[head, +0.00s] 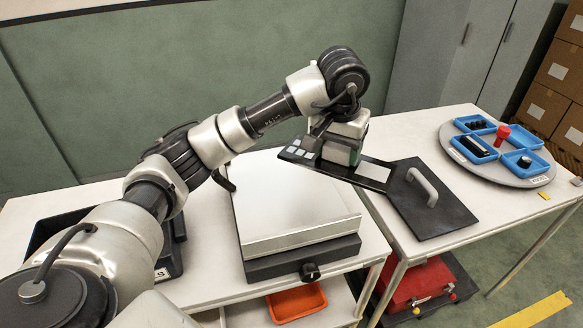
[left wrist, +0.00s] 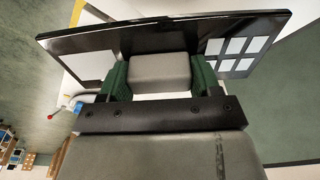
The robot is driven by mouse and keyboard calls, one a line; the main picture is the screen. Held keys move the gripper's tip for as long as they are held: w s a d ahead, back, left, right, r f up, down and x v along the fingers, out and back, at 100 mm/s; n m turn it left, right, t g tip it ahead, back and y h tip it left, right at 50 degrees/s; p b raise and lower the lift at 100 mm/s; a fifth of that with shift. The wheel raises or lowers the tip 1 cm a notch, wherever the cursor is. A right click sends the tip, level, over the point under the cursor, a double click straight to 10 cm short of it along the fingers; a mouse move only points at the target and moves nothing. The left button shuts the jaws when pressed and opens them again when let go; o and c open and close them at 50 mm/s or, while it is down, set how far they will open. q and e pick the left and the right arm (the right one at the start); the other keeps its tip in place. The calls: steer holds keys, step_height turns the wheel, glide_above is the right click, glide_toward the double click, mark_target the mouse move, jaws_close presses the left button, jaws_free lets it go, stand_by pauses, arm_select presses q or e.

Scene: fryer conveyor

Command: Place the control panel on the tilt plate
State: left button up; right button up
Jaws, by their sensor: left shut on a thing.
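The control panel (head: 372,171) is a flat black panel with several pale square keys at one end and a larger pale area at the other. My left gripper (head: 341,152) is shut on it from above, near its middle. In the left wrist view the panel (left wrist: 236,47) spans the top, with the gripper's green finger pads (left wrist: 160,78) on both sides of a grey block on the panel. The tilt plate (head: 285,205) is a pale sloped plate on a dark base on the table. My right gripper is not in view.
A dark plate with a grey handle (head: 424,187) lies right of the tilt plate. A round tray (head: 447,143) with blue bins and a red piece stands farther right. A black bin (head: 40,232) is at left, partly behind my arm. An orange tray (head: 297,302) is below.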

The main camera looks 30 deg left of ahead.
mark_target(309, 155)
arm_select(q)
steer(key=shift+w+a+f, duration=0.15)
steer(key=shift+w+a, duration=0.05)
steer(key=shift+a, duration=0.25)
steer(key=a, duration=0.1)
steer(key=s+a+f+p, duration=0.1)
steer(key=a, duration=0.1)
steer(key=s+a+f, duration=0.1)
steer(key=shift+a+f, duration=0.15)
steer(key=shift+a, duration=0.2)
steer(key=a+f, duration=0.1)
steer(key=a, duration=0.1)
steer(key=a+f+p, duration=0.1)
steer(key=shift+s+a+f, duration=0.2)
steer(key=shift+a, duration=0.15)
steer(key=shift+a+f+p, duration=0.35)
steer(key=shift+a+f, duration=0.45)
steer(key=shift+a, duration=0.25)
step_height(309, 155, down, 3)
steer(key=shift+f+p, duration=0.15)
steer(key=shift+p, duration=0.35)
steer(key=shift+w+f, duration=0.1)
steer(key=shift+f, duration=0.3)
steer(key=o, duration=0.9)
steer(key=shift+o, duration=0.5)
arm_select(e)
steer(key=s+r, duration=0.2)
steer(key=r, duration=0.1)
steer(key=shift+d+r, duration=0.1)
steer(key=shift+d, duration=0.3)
